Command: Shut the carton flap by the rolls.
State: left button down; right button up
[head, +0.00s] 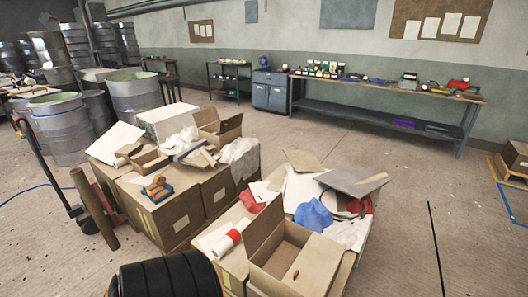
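An open brown carton (283,262) stands at the front on the nearer group of boxes. One flap (265,227) stands up along its left side, and a small brown object (295,274) shows in or at it. A red and white roll (231,235) lies just left of this carton. A second open carton (217,130) sits farther back with raised flaps. A pale roll (129,149) lies near a low open box (150,162) on the left boxes. Which carton the task names, I cannot tell for sure. Neither gripper is in view.
Blue cloth (313,214), grey sheet (352,181) and scraps clutter the boxes. A black ribbed object (165,277) fills the bottom left; a brown tube (95,210) leans at left. Drums (60,125) stand behind. The floor (420,190) at right is mostly clear.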

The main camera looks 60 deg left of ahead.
aim_at(254, 235)
jog(key=k+j, duration=0.15)
jog(key=j, duration=0.3)
jog(key=k+j, duration=0.15)
jog(key=j, duration=0.35)
jog(key=k+j+z, duration=0.1)
jog(key=j, duration=0.35)
jog(key=k+j, duration=0.2)
jog(key=j, duration=0.25)
jog(key=k+j, duration=0.15)
jog(key=j, duration=0.3)
jog(key=k+j+z, duration=0.1)
jog(key=j, duration=0.35)
jog(key=k+j, duration=0.2)
jog(key=j, duration=0.25)
jog(key=k+j, duration=0.2)
jog(key=j, duration=0.25)
jog(key=z, duration=0.05)
